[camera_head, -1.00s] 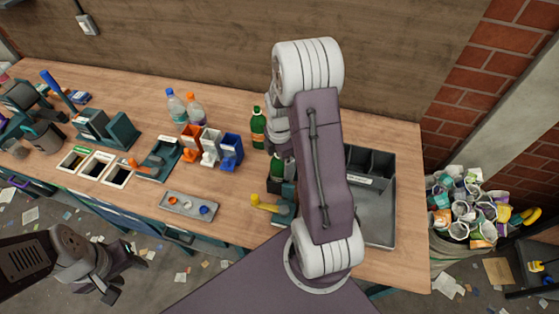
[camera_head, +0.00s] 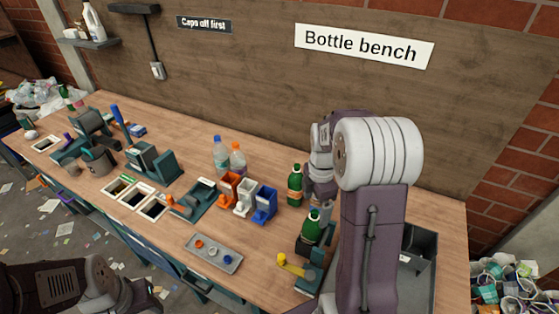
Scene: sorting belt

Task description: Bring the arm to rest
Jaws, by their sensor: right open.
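My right arm rises at the right of the head view and folds over at the elbow. My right gripper (camera_head: 321,196) hangs open over the bench, with its fingertips partly hard to make out. A green bottle (camera_head: 311,226) stands just below it in a dark fixture (camera_head: 306,246) with a yellow-handled lever (camera_head: 290,265). Another green bottle (camera_head: 295,186) stands to the left of the gripper, seemingly apart from it. My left gripper (camera_head: 143,297) is low at the left, in front of the bench, partly cut off by the frame edge; its jaw opening is unclear.
Orange, white and blue holders (camera_head: 246,198) stand mid-bench, with two clear bottles (camera_head: 221,156) behind. A grey tray (camera_head: 213,254) holds small caps. A grey bin (camera_head: 420,249) is right of my arm. A heap of cups (camera_head: 505,284) lies at the far right.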

